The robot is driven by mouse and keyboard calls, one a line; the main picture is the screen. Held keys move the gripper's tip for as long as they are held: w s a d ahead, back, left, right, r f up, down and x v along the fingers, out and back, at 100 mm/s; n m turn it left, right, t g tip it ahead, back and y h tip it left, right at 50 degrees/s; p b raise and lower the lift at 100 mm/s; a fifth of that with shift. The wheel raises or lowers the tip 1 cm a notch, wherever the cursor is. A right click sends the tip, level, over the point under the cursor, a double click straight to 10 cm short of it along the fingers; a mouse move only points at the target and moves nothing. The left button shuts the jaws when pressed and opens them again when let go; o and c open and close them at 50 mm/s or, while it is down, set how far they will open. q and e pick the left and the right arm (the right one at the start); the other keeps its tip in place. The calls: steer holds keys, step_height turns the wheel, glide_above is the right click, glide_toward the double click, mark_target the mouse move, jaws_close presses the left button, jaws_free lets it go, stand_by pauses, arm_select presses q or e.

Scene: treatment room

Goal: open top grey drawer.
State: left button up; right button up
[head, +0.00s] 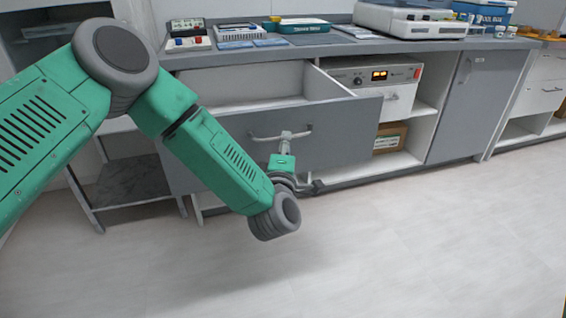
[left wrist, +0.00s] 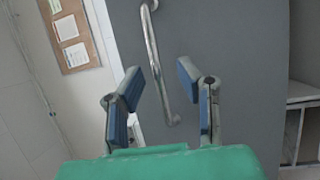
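The top grey drawer (head: 345,130) is pulled out of the counter in the head view, and its pale empty-looking interior shows behind the front panel. Its metal bar handle (head: 262,138) runs across the front, and it also shows in the left wrist view (left wrist: 154,50). My left gripper (head: 287,136) is at the handle. In the left wrist view its two blue-padded fingers (left wrist: 159,68) are spread apart, with the handle bar between them and clear space on both sides. Contact with the bar is not visible. My right gripper is not in view.
The white-grey counter (head: 330,49) carries instruments and trays. Right of the drawer are a device with an orange display (head: 379,76) and a cardboard box (head: 390,138) on shelves. A grey cabinet door (head: 465,105) stands farther right. The pale floor (head: 400,240) in front is clear.

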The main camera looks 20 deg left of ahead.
arm_select(q)
steer(key=v, duration=0.9)
steer(key=shift+f, duration=0.15)
steer(key=s+f+m+g+h+p, duration=0.6)
steer(key=s+f+m+g, duration=0.4)
steer(key=s+f+m, duration=0.4)
steer(key=s+a+f+m+g+y+p, duration=0.1)
steer(key=s+a+m+g+p, duration=0.1)
steer(key=s+a, duration=0.4)
steer(key=s+a+f+m+g+y+p, duration=0.1)
steer(key=s+a+m+g, duration=0.3)
steer(key=s, duration=1)
steer(key=shift+a+f+g+p, duration=0.4)
steer(key=shift+a+g, duration=0.55)
steer(key=shift+g, duration=0.15)
steer(key=shift+w, duration=0.15)
steer(key=shift+w+r, duration=0.1)
